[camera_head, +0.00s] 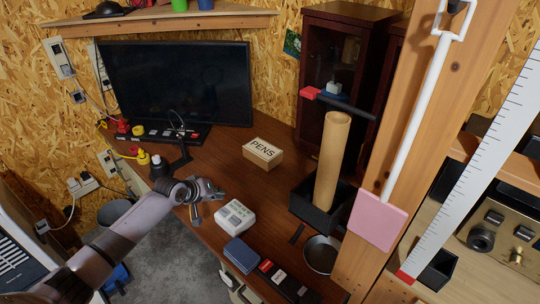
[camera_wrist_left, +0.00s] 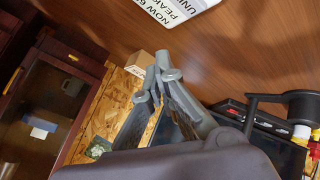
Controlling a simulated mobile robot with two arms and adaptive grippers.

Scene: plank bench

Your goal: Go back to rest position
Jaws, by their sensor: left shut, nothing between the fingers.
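My left gripper (camera_head: 194,216) hangs over the front left edge of the brown desk (camera_head: 215,165) in the head view, with its arm coming in from the lower left. Its fingers are together and hold nothing. In the left wrist view the gripper (camera_wrist_left: 163,62) also shows shut and empty, with the desk top behind it. My right gripper is not in view.
A PENS box (camera_head: 263,152), a monitor (camera_head: 178,86), a dark blue box (camera_head: 241,254) and a cardboard tube (camera_head: 331,160) are also there. A wooden post (camera_head: 420,130) stands at right.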

